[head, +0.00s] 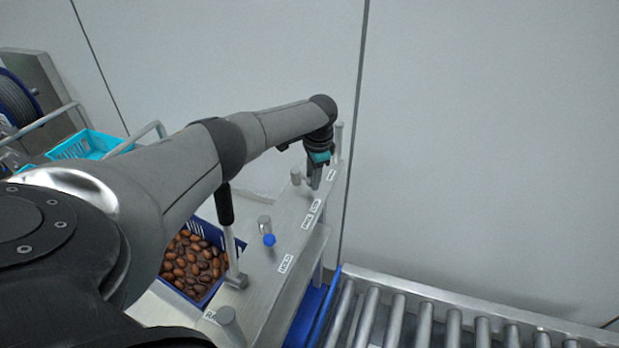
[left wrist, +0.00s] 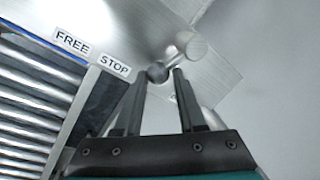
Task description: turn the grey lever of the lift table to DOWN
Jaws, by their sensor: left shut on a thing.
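My left gripper (head: 315,182) is at the far end of the metal control panel (head: 262,283), pointing down. In the left wrist view its fingers (left wrist: 158,80) are shut on a small dark grey ball knob (left wrist: 157,72). The knob joins a round metal hub (left wrist: 188,44), and I take these as the grey lever. Its tip lies behind the fingers in the head view. Labels FREE (left wrist: 71,42) and STOP (left wrist: 115,64) sit left of the knob in the wrist view. I cannot read a DOWN label. My right gripper is not in view.
A black-handled lever (head: 226,207) and a blue-knobbed lever (head: 268,240) stand on the panel nearer me. A HOLD label (head: 286,263) is beside them. A blue crate (head: 234,241) of brown dates lies left of the panel. A roller conveyor (head: 425,322) runs at lower right.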

